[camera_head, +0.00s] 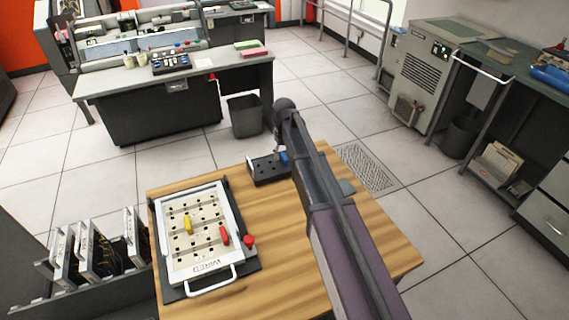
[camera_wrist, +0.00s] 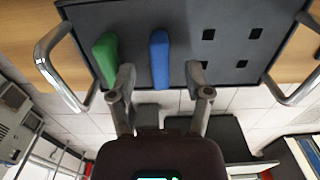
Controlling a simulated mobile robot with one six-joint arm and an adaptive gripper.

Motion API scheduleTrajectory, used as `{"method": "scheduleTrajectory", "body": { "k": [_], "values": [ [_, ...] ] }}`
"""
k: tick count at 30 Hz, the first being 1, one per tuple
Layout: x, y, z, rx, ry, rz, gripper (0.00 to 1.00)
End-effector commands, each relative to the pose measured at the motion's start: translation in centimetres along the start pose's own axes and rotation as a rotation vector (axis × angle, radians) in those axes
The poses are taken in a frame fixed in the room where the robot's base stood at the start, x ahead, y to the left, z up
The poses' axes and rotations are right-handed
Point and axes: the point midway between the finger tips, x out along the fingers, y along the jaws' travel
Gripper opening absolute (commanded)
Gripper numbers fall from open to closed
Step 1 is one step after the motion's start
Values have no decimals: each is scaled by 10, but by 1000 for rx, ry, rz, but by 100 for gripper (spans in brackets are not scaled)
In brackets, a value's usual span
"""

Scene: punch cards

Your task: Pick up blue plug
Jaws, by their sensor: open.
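The blue plug (camera_wrist: 160,52) stands in the dark plug holder (camera_wrist: 222,16) in the wrist view. It also shows in the head view (camera_head: 284,157), partly hidden by my arm. My gripper (camera_wrist: 160,76) is open, with one finger on each side of the blue plug and a visible gap on both sides. A green plug (camera_wrist: 105,58) stands to the left in the same holder, close to my left finger. The holder in the head view (camera_head: 265,176) lies at the table's far edge. My fingers are hardly visible there.
Empty square holes and metal handles (camera_wrist: 297,80) flank the plugs. On the wooden table (camera_head: 285,260), a white board (camera_head: 194,258) holds a yellow plug (camera_head: 188,225) and a red plug (camera_head: 224,234). A red knob (camera_head: 249,240) sits at the board's right edge.

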Motion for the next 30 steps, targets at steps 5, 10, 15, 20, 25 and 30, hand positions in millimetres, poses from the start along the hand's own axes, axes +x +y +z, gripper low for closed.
{"method": "scheduleTrajectory", "body": {
  "k": [5,10,15,20,25,30],
  "values": [
    [11,0,0,0,-1,-1,64],
    [12,0,0,0,-1,-1,64],
    [11,0,0,0,-1,-1,64],
    [11,0,0,0,-1,-1,64],
    [11,0,0,0,-1,-1,64],
    [11,0,0,0,-1,-1,17]
  ]
}}
